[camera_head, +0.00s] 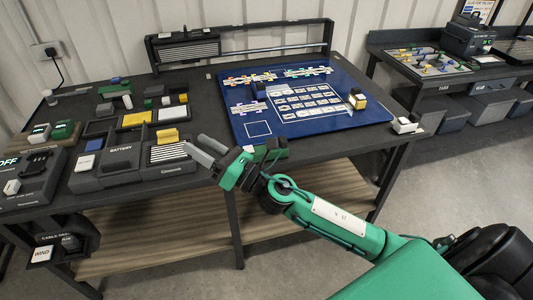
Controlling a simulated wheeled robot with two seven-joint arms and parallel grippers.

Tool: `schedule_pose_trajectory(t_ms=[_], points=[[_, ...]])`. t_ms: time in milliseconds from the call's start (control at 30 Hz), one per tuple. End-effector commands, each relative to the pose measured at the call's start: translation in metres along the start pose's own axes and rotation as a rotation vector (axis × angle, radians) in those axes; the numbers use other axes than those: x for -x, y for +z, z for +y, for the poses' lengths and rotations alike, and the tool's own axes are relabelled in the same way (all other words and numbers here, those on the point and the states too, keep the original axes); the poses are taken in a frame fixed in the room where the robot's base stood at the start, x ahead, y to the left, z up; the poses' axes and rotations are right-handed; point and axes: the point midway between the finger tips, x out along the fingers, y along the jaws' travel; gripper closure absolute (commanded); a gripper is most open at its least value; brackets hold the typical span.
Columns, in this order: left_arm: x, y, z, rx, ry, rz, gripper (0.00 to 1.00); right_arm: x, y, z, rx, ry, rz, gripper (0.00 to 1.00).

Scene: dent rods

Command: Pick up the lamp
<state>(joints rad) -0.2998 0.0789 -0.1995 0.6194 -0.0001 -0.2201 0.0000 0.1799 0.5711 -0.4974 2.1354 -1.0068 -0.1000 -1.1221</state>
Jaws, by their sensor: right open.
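My right gripper (204,149) reaches in from the lower right with a green and black wrist. Its two grey fingers are apart, with nothing seen between them, over the front edge of the dark workbench (215,205). I cannot tell for sure which item is the lamp. Small parts that could be it are a yellow and black block (357,99) on the blue board's right side and a white piece on a dark base (404,125) at the bench's right corner. The gripper is left of both and apart from them. My left gripper is not in view.
A blue board (300,129) with rows of pale tiles lies right of centre. Grey trays, including one marked BATTERY (122,159), and a yellow block (167,136) crowd the left. A black rack (187,48) stands at the back. A second bench (400,43) is at right.

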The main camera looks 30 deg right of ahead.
Motion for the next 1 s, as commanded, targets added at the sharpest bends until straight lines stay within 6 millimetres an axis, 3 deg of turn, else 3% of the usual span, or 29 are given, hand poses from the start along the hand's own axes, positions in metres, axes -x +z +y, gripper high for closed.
schedule_pose_trajectory(t_ms=[133,267,367,500,667,800,900,1000], points=[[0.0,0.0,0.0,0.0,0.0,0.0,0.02,-0.016,-0.015,0.018,0.503,0.28,0.143,0.51],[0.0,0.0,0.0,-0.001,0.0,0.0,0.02,-0.014,-0.036,0.009,0.93,0.518,0.285,0.51],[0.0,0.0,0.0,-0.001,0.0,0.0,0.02,-0.004,-0.049,-0.016,1.242,0.699,0.414,0.51],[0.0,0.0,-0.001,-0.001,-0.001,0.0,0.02,0.019,-0.05,-0.076,1.63,0.957,0.638,0.51],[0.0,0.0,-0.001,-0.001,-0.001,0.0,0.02,0.056,-0.014,-0.162,1.957,1.257,0.971,0.51],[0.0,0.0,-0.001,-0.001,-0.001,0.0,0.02,0.091,0.037,-0.223,2.076,1.482,1.274,0.51],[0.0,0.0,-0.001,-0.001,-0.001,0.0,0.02,0.11,0.07,-0.249,2.087,1.593,1.438,0.51],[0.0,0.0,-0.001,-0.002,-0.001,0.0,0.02,0.122,0.088,-0.262,2.076,1.658,1.534,0.51]])
